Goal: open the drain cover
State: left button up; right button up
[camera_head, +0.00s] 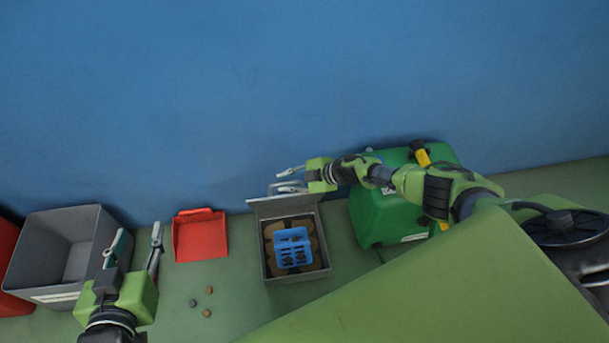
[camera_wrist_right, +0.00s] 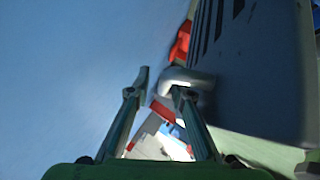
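The grey drain box (camera_head: 298,276) sits on the green floor by the blue wall. Its cover (camera_head: 262,207) stands raised along the back edge, and the box is open. A blue basket (camera_head: 292,247) and brown contents show inside. My right gripper (camera_head: 283,180) is at the top of the raised cover, by its handle. In the right wrist view, its fingers (camera_wrist_right: 160,84) are apart. The cover's slotted face (camera_wrist_right: 250,75) is on the right, and the handle (camera_wrist_right: 187,76) is at the right fingertip. My left gripper (camera_head: 136,234) is open and empty, left of the red dustpan.
A red dustpan (camera_head: 200,237) lies left of the drain box, with three small stones (camera_head: 206,313) before it. A grey bin (camera_head: 62,247) stands at the left. A green case (camera_head: 383,222) stands right of the drain box, near my right arm. The wall is close behind.

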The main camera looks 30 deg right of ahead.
jog(key=v, duration=1.2)
jog(key=shift+w+d+r, duration=0.1)
jog(key=shift+w, duration=0.15)
